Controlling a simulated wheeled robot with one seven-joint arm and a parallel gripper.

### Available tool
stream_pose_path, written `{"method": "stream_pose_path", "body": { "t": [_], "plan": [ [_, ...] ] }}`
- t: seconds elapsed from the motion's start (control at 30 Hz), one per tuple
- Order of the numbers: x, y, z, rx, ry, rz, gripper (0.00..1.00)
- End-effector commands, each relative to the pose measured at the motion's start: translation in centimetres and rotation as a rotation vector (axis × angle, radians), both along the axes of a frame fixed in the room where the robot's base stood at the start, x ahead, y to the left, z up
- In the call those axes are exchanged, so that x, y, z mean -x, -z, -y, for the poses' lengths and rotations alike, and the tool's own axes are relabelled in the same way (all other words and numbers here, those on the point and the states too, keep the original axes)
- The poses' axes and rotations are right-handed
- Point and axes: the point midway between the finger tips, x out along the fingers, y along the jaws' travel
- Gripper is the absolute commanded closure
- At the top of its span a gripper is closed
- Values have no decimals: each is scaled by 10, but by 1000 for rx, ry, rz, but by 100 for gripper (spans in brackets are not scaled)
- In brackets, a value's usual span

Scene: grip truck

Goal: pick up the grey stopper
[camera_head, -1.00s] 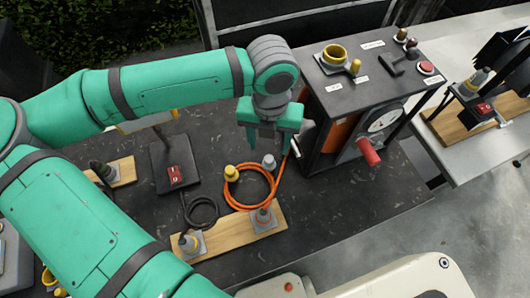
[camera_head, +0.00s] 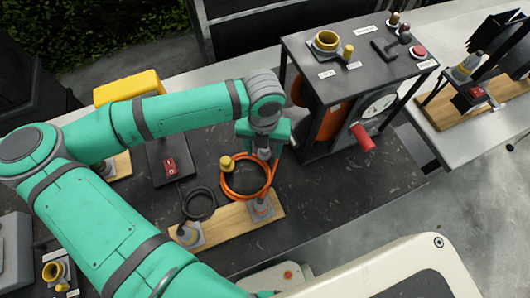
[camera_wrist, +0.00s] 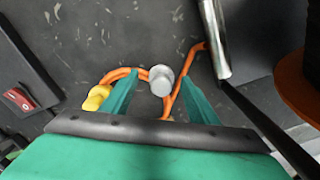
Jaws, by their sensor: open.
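The grey stopper (camera_wrist: 161,80) stands on the dark tabletop beside the orange cable loop. In the wrist view, it shows between the two teal fingers of my gripper (camera_wrist: 159,88), with gaps on both sides. In the head view, my gripper (camera_head: 263,143) is low over the table, around or just above the grey stopper (camera_head: 264,154). The fingers are open and hold nothing. My gripper partly hides the stopper in the head view. The exact height of the fingertips is hard to tell.
A yellow stopper (camera_head: 226,163) stands left of the grey one, by the orange cable (camera_head: 233,189). A dark box with a dial (camera_head: 376,101) and red handle stands close on the right. A metal cylinder (camera_wrist: 215,40) is near the right finger. A wooden board (camera_head: 230,220) lies in front.

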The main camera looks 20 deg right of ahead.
Motion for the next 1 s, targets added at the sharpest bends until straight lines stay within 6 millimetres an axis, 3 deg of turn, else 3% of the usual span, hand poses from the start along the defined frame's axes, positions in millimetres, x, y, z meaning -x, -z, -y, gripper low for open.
{"method": "stream_pose_path", "body": {
  "t": [0.17, 0.33, 0.77, 1.0],
  "plan": [
    [1, 0, 2, 0, 4, 0, 48],
    [1, 0, 2, 0, 5, 0, 89],
    [1, -4, 2, 0, 4, 0, 91],
    [0, -22, 2, -2, 5, 1, 91]
  ]
}}
